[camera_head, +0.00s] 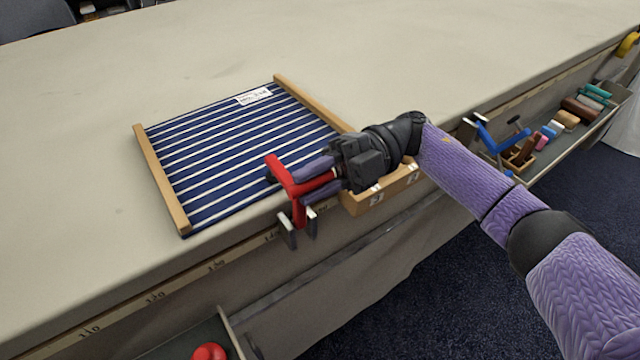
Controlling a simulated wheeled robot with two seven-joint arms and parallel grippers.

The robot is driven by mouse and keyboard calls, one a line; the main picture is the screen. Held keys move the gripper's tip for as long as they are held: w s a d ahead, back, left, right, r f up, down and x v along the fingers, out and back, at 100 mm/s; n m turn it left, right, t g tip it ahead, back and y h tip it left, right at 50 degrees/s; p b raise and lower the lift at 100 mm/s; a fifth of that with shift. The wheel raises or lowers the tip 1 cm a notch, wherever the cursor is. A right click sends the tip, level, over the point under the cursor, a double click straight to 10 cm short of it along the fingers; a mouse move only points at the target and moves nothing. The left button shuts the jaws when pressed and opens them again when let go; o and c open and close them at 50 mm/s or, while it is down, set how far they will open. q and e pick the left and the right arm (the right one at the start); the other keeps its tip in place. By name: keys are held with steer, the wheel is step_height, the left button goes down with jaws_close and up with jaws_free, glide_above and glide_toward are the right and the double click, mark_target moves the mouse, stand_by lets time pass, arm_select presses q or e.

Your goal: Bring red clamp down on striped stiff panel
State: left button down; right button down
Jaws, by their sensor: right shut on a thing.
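The striped stiff panel (225,155) lies flat on the table, navy with white stripes, with a wooden strip along its left side and another along its right. A white label sits near its far edge. The red clamp (290,186) is at the panel's near right corner, by the table's front edge, its grey jaw ends hanging lower in front of that edge. My right gripper (305,178) is shut on the red clamp, reaching in from the right. Whether the clamp touches the panel cannot be told. My left gripper is not in view.
A wooden box (382,192) stands at the table edge, partly behind my right gripper. A ruler strip (215,266) runs along the table's front. A side tray (575,128) holds a blue clamp (497,137) and several blocks. A red ball (209,352) shows at the bottom. The far tabletop is clear.

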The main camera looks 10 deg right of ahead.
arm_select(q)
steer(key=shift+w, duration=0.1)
arm_select(e)
steer(key=shift+w+r, duration=0.2)
steer(key=shift+w, duration=0.1)
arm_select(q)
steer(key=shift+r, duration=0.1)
arm_select(e)
steer(key=shift+r, duration=0.2)
steer(key=c, duration=0.9)
jaws_free()
steer(key=shift+w, duration=0.1)
steer(key=o, duration=0.4)
steer(key=shift+w+a+f, duration=0.2)
steer(key=shift+w+a, duration=0.05)
steer(key=shift+w, duration=0.05)
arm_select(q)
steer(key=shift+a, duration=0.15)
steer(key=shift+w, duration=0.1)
arm_select(e)
steer(key=shift+f, duration=0.1)
